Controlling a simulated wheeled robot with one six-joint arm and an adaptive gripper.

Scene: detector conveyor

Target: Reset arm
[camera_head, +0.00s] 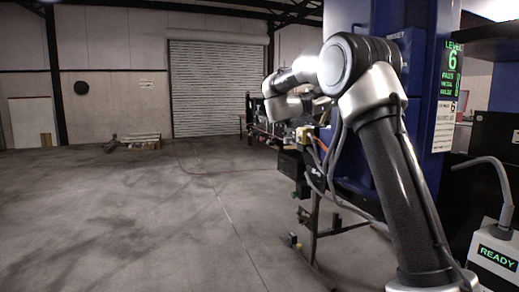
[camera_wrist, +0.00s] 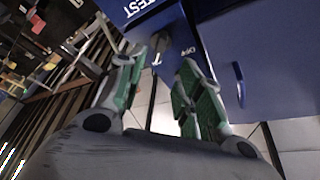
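My arm fills the right half of the head view, bent at the elbow in front of a tall blue machine (camera_head: 428,170). My gripper cannot be made out clearly in the head view; the arm's end is partly hidden behind its links. In the wrist view my gripper (camera_wrist: 168,55) shows two green-sided fingers with a wide gap between them. No object sits between the fingers. Beyond the fingertips is the blue machine (camera_wrist: 260,60), which bears white lettering reading "TEST" and has a curved handle.
A grey box labelled READY (camera_head: 497,257) with a bent tube stands at lower right. A pallet (camera_head: 139,141) and a roller door (camera_head: 218,90) are far back. The floor at left is clear.

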